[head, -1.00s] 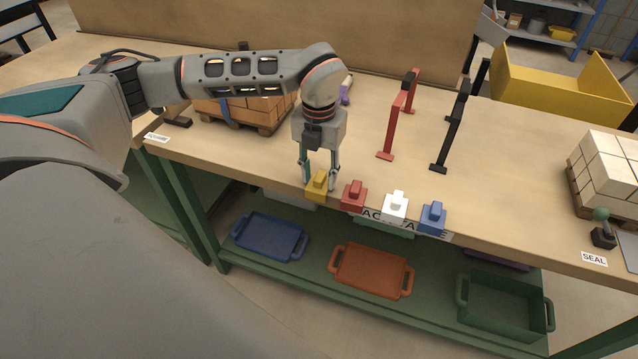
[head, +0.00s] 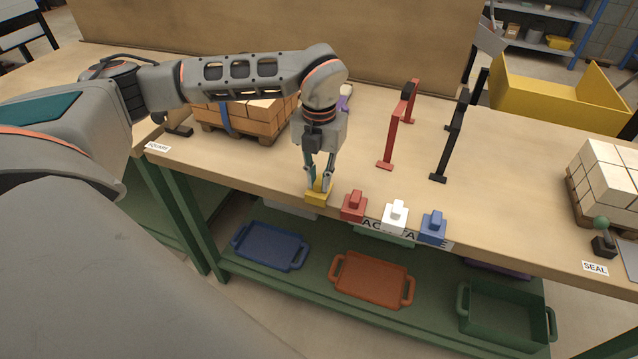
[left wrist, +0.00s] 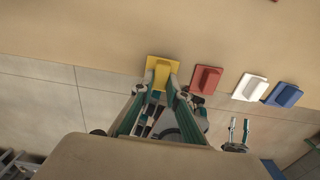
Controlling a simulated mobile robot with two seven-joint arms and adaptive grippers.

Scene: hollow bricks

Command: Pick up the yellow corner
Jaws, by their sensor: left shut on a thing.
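The yellow corner (head: 319,196) is a small block with a raised grip, at the front edge of the wooden table, leftmost in a row of similar blocks. My left gripper (head: 319,184) points down over it, its fingers shut on the raised grip. In the left wrist view the yellow corner (left wrist: 162,70) lies between the fingertips (left wrist: 163,90). I cannot tell any gap between the block and the table. My right gripper is not clearly seen in the head view; finger-like parts at the lower right of the left wrist view are too small to identify.
A red block (head: 354,206) stands close to the right, then a white block (head: 395,216) and a blue block (head: 433,227). Red (head: 390,140) and black (head: 447,145) frames stand behind. A brick pallet (head: 240,135) is at left. Trays (head: 372,279) lie on the shelf below.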

